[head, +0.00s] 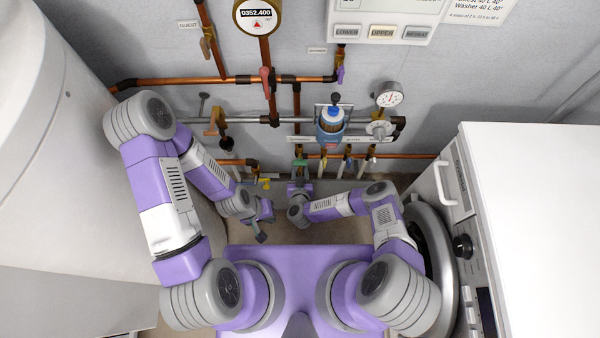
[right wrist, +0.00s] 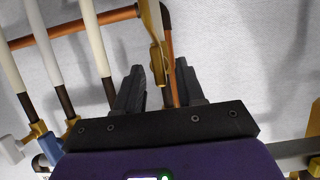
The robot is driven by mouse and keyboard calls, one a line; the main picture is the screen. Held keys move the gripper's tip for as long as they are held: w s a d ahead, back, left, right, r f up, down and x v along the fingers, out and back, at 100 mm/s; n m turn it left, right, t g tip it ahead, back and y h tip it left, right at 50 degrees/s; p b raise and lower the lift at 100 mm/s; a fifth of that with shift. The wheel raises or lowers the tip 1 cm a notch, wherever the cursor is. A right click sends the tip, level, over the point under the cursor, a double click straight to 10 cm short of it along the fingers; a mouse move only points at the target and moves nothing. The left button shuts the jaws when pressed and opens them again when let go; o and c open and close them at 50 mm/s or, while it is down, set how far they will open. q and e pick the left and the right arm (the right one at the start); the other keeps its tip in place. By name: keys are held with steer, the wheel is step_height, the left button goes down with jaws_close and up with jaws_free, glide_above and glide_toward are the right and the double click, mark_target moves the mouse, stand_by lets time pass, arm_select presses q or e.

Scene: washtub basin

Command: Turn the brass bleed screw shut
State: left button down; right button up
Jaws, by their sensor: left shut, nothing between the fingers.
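I cannot single out the brass bleed screw with certainty. In the right wrist view, a brass-coloured fitting (right wrist: 157,56) with a thin shaft stands between and beyond the right fingers. In the head view, a small yellow-brass piece (head: 265,183) shows low at the wall, left of my right gripper. My right gripper (head: 299,168) is up against the low pipework, with its tips hard to make out. In the right wrist view its fingers (right wrist: 160,88) are apart, with no clear contact on the shaft. My left gripper (head: 262,236) is shut and empty, lower and left, away from the wall.
Copper pipes (head: 180,81) and a grey pipe (head: 265,120) run along the wall. A blue-topped filter (head: 331,120) and a pressure gauge (head: 388,95) stand above right of my right gripper. A white washer (head: 530,220) bounds the right, a large white cylinder (head: 45,160) the left.

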steer(key=shift+w+f, duration=0.25)
steer(key=shift+w, duration=0.4)
jaws_close()
